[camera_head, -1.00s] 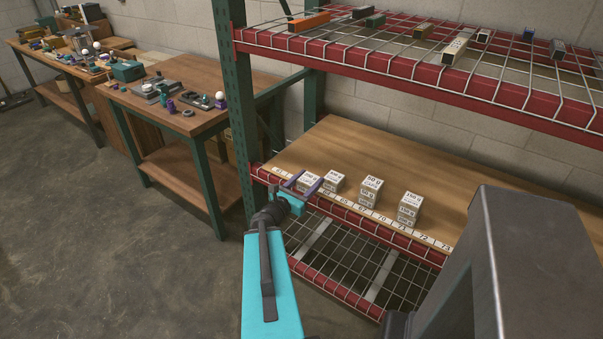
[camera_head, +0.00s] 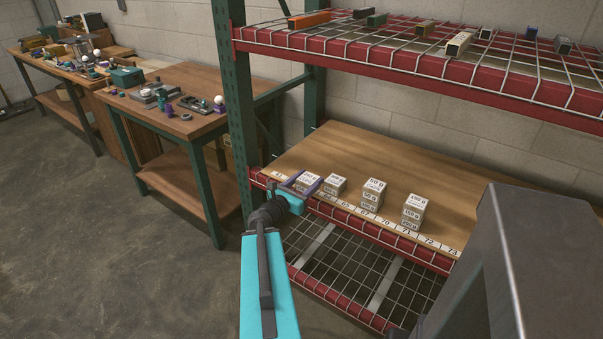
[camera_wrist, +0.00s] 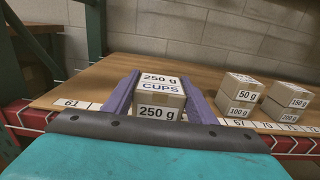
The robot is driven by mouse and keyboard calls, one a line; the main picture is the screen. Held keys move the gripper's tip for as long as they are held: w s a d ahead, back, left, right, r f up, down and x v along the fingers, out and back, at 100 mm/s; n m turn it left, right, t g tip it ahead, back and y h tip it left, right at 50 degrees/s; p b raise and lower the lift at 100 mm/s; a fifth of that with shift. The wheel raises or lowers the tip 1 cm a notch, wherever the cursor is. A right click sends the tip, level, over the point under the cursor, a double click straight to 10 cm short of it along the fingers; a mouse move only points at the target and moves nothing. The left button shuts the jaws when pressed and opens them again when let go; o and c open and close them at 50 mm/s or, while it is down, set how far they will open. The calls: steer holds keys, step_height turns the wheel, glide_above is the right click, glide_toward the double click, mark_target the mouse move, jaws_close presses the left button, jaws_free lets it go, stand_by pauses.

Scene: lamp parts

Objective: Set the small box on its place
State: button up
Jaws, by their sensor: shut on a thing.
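My gripper (camera_head: 305,184) has purple fingers on both sides of a small pale box (camera_head: 308,180) and is shut on it. In the wrist view the box (camera_wrist: 158,98) reads "250 g" and "CUPS" and sits upright between the fingers (camera_wrist: 160,95). It is over the front left part of the wooden shelf board (camera_head: 460,213). I cannot tell whether its underside touches the board. A numbered strip (camera_head: 402,228) runs along the board's front edge, with 61 at the left end. The strip in front of the box is hidden by my gripper.
Another small box (camera_head: 335,185) stands just right of my gripper. Further right are a stack with a 50 g box (camera_head: 371,193) and another stack (camera_head: 414,211). A green post (camera_head: 236,100) rises at left. An upper wire shelf (camera_head: 400,62) holds several blocks.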

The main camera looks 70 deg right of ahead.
steer(key=shift+w+d+f+b, duration=0.15)
steer(key=shift+w+d+b, duration=0.15)
steer(key=shift+b, duration=1.2)
steer(key=shift+w+d, duration=0.15)
steer(key=shift+d, duration=0.25)
steer(key=shift+w+d+f+p, duration=0.2)
steer(key=shift+w+d, duration=0.8)
steer(key=shift+d, duration=0.85)
steer(key=shift+w+d+f+p, duration=0.1)
steer(key=shift+w+d+p, duration=0.15)
steer(key=shift+w+d, duration=1.2)
steer(key=shift+w+d+f+p, duration=0.2)
steer(key=shift+w+d, duration=0.4)
steer(key=shift+d, duration=1.65)
steer(key=shift+f, duration=1.7)
steer(key=shift+f, duration=0.2)
steer(key=o, duration=1.2)
steer(key=shift+o, duration=0.2)
steer(key=shift+r, duration=0.15)
